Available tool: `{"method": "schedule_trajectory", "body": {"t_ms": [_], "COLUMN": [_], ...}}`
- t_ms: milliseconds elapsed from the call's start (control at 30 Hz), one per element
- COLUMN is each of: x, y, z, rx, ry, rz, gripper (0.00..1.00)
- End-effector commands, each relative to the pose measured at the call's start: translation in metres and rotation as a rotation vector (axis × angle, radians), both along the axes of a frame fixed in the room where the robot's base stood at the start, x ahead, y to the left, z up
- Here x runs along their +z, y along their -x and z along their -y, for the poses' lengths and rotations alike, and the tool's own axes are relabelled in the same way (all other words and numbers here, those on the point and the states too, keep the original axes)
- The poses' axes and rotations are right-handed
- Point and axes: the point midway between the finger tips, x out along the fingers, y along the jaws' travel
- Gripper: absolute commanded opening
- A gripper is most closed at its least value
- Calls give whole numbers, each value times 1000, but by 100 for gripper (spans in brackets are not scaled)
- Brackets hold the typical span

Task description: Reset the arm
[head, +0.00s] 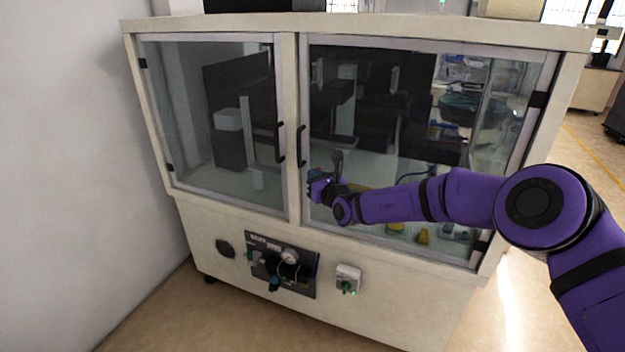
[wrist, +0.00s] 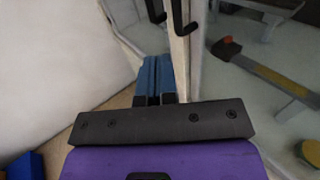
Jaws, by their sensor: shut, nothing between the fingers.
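My purple arm reaches in from the right in the head view, and my gripper (head: 316,188) is in front of the right glass door, near its lower left corner. In the wrist view my gripper (wrist: 154,82) shows two blue fingers close together, with nothing between them. The fingers point toward the cabinet's middle post (wrist: 182,60), below the black door handles. Whether they touch the cabinet cannot be told.
A cream cabinet (head: 292,120) with two shut glass doors stands ahead. Black handles (head: 280,142) (head: 301,146) flank its middle post. Below are a gauge panel (head: 283,264) and a white switch box (head: 348,279). A plain wall (head: 60,150) stands on the left.

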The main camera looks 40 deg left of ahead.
Motion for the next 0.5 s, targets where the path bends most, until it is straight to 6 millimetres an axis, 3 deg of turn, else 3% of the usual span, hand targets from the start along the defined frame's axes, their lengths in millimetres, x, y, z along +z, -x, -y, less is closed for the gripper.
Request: {"method": "schedule_trajectory", "body": {"t_ms": [200, 500], "x": [0, 9], "y": [11, 10], "z": [4, 7], "rx": [0, 7], "ry": [0, -1], "rz": [0, 20], "gripper": [0, 0]}}
